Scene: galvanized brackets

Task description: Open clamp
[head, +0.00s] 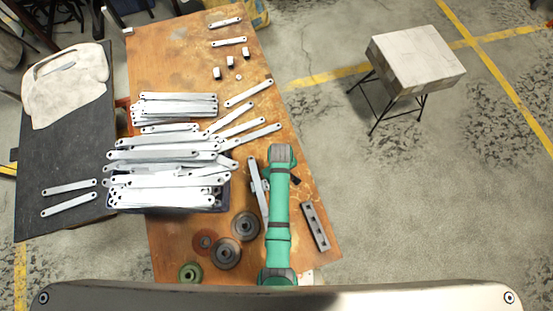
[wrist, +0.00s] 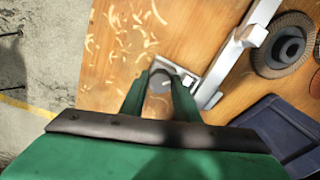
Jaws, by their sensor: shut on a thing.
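The clamp (head: 259,188) is a long pale metal bar with a sliding jaw, lying on the wooden table just left of my green arm in the head view. In the wrist view the clamp (wrist: 233,52) runs diagonally at upper right, with a jaw piece reaching left toward my fingers. My gripper (wrist: 162,82) has its two green fingers close together around a grey rounded part at the end of that jaw piece, and is shut on it. In the head view my arm hides the gripper and that part of the clamp.
A dark blue crate (head: 226,196) heaped with galvanized brackets (head: 165,160) stands left of the clamp. Grinding discs (head: 246,226) lie below it, and a grey holed bar (head: 315,227) lies to the right. The table's right edge (head: 300,150) is close by. A stool (head: 415,55) stands beyond.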

